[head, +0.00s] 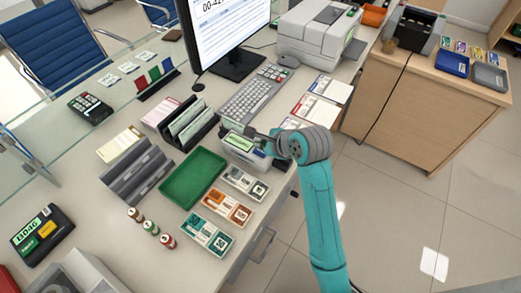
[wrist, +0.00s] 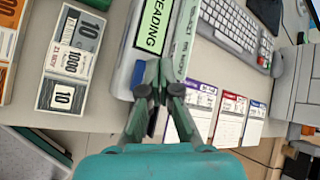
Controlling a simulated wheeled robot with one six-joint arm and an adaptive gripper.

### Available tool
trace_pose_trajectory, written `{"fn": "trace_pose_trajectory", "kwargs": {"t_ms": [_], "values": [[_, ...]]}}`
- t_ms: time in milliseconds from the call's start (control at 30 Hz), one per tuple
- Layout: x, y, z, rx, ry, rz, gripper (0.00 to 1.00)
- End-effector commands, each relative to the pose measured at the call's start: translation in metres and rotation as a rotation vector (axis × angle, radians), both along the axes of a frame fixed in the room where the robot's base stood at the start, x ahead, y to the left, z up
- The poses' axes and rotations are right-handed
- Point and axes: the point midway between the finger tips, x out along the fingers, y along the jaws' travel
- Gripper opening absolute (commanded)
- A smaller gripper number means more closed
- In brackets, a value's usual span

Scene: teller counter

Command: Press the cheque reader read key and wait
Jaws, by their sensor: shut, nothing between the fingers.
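The cheque reader (head: 240,147) is a pale box with a green display, on the counter by the keyboard's near end. In the wrist view its green display (wrist: 152,27) shows the word READING. A pale green slip that looks like a cheque (wrist: 184,38) stands along the reader's side. A blue part (wrist: 137,74), perhaps the key, shows just left of my fingers. My gripper (head: 250,132) is shut and empty over the reader; its fingertips (wrist: 162,66) hide part of the reader's top. I cannot tell whether they touch the key.
A keyboard (head: 254,93) lies just beyond the reader. A green tray (head: 193,178), banknote packs (head: 245,184) and a slip sorter (head: 190,122) crowd the near side. Form cards (head: 315,110) lie along the counter edge on the right. Open floor lies right of the counter.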

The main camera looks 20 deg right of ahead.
Motion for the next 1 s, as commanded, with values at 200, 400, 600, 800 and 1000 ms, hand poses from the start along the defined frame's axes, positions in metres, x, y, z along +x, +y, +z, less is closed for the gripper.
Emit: {"fn": "trace_pose_trajectory", "kwargs": {"t_ms": [200,400,600,800,1000], "values": [[0.001,0.000,0.020,-0.001,-0.004,0.001,0.00],[0.001,0.000,0.037,0.000,-0.004,0.000,0.00],[0.000,0.000,0.045,0.000,-0.001,0.000,0.00],[0.000,0.000,0.046,0.000,-0.001,-0.001,0.00],[0.000,0.000,0.046,0.000,-0.001,-0.001,0.00]]}}
